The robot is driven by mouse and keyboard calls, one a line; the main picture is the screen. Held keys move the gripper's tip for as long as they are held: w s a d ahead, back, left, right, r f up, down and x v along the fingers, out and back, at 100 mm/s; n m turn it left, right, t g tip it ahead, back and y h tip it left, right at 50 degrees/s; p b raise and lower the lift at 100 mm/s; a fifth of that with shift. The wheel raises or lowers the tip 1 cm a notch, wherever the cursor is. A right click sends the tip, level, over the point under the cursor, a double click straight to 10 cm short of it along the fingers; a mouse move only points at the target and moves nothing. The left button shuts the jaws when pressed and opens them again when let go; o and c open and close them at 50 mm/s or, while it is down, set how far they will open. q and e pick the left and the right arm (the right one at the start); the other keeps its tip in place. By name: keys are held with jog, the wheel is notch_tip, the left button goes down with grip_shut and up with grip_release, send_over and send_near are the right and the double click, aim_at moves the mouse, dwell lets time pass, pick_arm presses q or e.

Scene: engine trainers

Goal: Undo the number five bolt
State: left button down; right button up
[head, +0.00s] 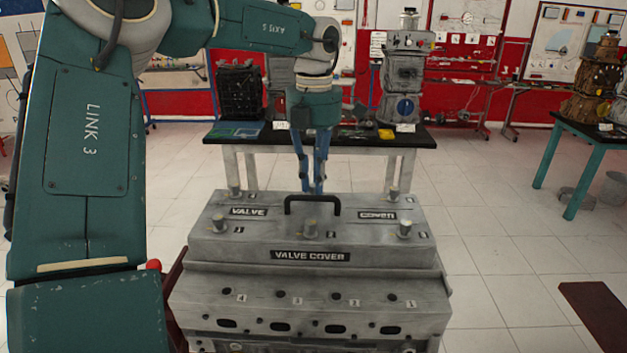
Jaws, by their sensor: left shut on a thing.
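The grey valve cover (309,244) sits on top of the engine block (310,290) in front of me. Bolts stand at its back left (234,189), back right (391,196), front left (219,223), front middle (311,227) and front right (404,229). My left gripper (313,188) points straight down at the back middle of the cover, behind the black handle (313,200). Its blue fingers are shut on what stands there, the number five bolt by its place. That bolt is hidden by the fingers and handle. My right gripper is out of view.
A black-topped table (350,142) with machine parts stands behind the engine. A teal-legged table (540,157) stands at the right, and a dark red surface (598,312) at the lower right. The tiled floor between is clear. My left arm fills the left side.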

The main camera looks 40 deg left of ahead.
aim_at(314, 184)
pick_arm(q)
jog(key=shift+w+r+n, duration=0.15)
jog(key=shift+r+n, duration=0.05)
jog(key=shift+n, duration=1)
jog(key=c, duration=1.7)
grip_release()
jog(key=shift+f, duration=0.1)
notch_tip(314, 184, up, 12)
